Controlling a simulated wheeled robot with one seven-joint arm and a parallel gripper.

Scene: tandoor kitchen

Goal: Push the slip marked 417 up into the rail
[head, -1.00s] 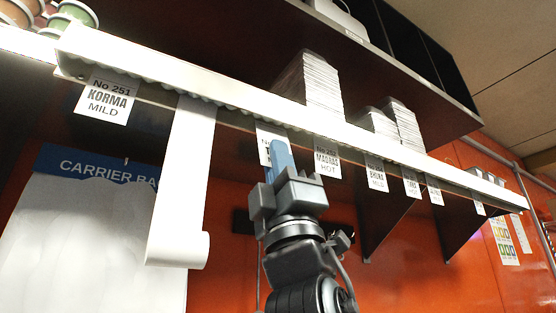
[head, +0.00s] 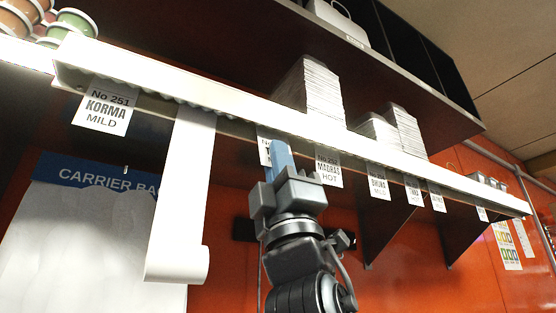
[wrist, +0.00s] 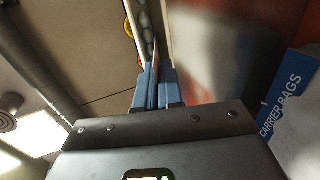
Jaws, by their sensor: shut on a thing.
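A white slip (head: 264,152) hangs at the underside of the long white rail (head: 235,101), between a hanging paper strip and the MADRAS slip. Only its left part shows, with a letter "T"; its number is hidden, so I cannot read 417. My gripper (head: 279,150) stands upright in front of it, blue fingers just under the rail's lower edge, shut on this slip. In the wrist view the blue fingers (wrist: 153,75) close together around a thin slip seen edge-on. How far the slip's top sits in the rail is hidden.
Other slips hang from the rail: KORMA (head: 105,106) at left, MADRAS (head: 328,167) close right of my gripper, several more beyond. A long paper strip (head: 183,195) hangs left. A shelf with stacked boxes (head: 322,90) is above; a CARRIER BAGS sign (head: 95,176) is lower left.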

